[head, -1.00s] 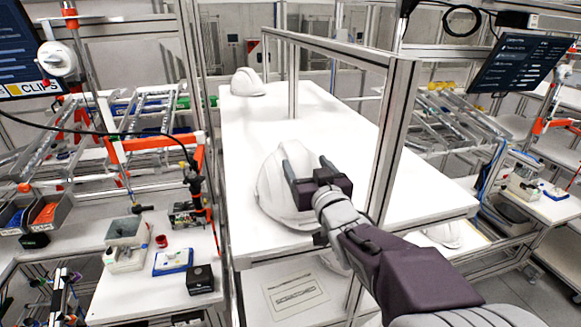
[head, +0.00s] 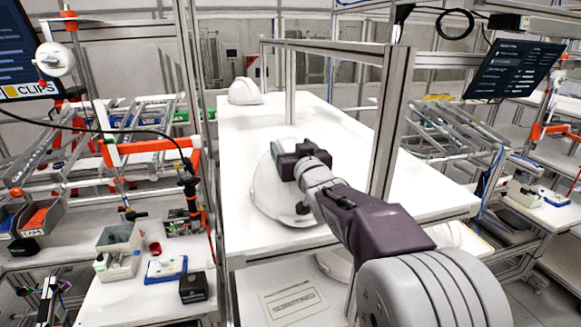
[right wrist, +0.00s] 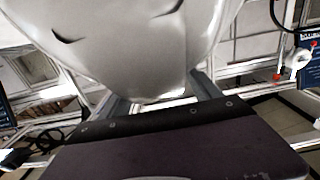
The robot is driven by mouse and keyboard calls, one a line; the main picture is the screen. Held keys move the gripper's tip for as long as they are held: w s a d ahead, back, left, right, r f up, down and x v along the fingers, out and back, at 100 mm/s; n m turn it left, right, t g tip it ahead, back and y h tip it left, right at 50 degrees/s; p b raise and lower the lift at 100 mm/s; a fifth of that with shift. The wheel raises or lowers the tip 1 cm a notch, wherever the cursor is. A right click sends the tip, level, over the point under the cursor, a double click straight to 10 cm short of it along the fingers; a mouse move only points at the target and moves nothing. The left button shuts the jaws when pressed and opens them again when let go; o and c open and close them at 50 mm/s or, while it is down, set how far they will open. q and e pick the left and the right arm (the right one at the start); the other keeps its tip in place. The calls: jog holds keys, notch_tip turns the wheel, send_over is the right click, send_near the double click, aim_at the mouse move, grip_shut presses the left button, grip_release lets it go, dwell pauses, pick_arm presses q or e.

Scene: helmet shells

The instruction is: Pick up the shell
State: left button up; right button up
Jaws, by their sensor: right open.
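A white helmet shell (head: 268,195) sits on the near part of the white table (head: 335,160). My right gripper (head: 285,146) is at the shell's upper part in the head view and hides some of it. In the right wrist view the shell (right wrist: 130,40) fills the upper middle. The two fingers of the right gripper (right wrist: 160,92) stand apart, with the shell's lower edge between or just beyond them; I cannot tell whether they touch it. A second white shell (head: 245,91) stands at the table's far left end. My left gripper is not in view.
A metal frame post (head: 389,130) rises beside my right arm at the table's right side. A side bench at left holds a clear bin (head: 118,250), a blue tray (head: 166,268) and a black box (head: 193,287). The table's middle is clear.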

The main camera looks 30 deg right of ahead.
jog(key=shift+w+f, duration=0.15)
jog(key=shift+w, duration=0.05)
jog(key=c, duration=0.3)
jog(key=shift+s+a+r, duration=0.1)
jog(key=shift+s+r, duration=0.2)
jog(key=shift+s, duration=0.3)
grip_shut()
jog(key=shift+w, duration=0.35)
notch_tip(320, 180, up, 10)
jog(key=p, duration=0.4)
jog(key=shift+s, duration=0.15)
jog(key=shift+f, duration=0.2)
